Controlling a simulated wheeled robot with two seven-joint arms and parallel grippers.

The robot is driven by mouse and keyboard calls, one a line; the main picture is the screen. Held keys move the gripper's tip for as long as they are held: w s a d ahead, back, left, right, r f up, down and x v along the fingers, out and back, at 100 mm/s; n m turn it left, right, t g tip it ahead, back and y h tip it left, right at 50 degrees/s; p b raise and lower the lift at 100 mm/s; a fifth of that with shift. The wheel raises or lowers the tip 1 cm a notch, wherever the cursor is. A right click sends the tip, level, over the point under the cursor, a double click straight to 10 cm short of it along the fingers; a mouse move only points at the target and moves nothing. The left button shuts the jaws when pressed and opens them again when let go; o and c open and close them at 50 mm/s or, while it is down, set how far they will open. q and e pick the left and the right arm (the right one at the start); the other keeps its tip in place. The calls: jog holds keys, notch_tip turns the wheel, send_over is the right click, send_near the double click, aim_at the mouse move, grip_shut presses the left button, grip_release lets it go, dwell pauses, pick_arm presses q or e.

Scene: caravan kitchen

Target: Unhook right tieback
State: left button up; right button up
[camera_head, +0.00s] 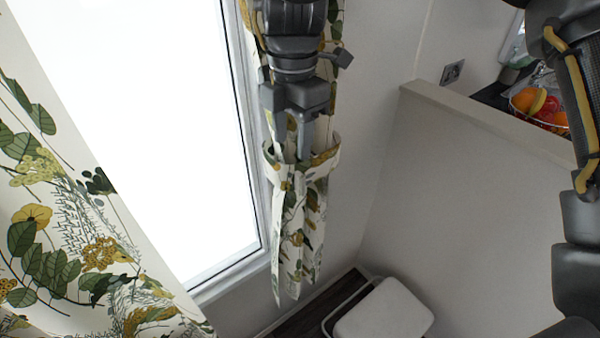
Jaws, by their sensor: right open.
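The right curtain (298,225), cream with green and mustard leaves, hangs gathered beside the window. The right tieback (325,167), a band of the same floral cloth, wraps around it at mid-height, with its ends standing out at both sides. My right gripper (304,145) points down in front of the curtain, and a grey finger reaches to the tieback's upper edge. It is open; the fingers overlap from this angle, and I cannot tell whether one is inside the band. The hook is hidden. My left gripper is out of view.
A bright window (180,130) lies left of the gathered curtain. Another floral curtain (75,225) hangs at the far left. A pale partition (450,190) stands right, with a fruit basket (545,110) behind its ledge. A white stool (385,312) is below.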

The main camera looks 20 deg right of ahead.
aim_at(300, 173)
jog(key=shift+m, duration=0.4)
jog(key=f, duration=0.3)
jog(key=d+f+p, duration=0.1)
jog(key=f, duration=0.5)
jog(key=shift+d+p, duration=0.2)
jog(key=shift+p, duration=0.2)
jog(key=shift+c, duration=0.3)
grip_shut()
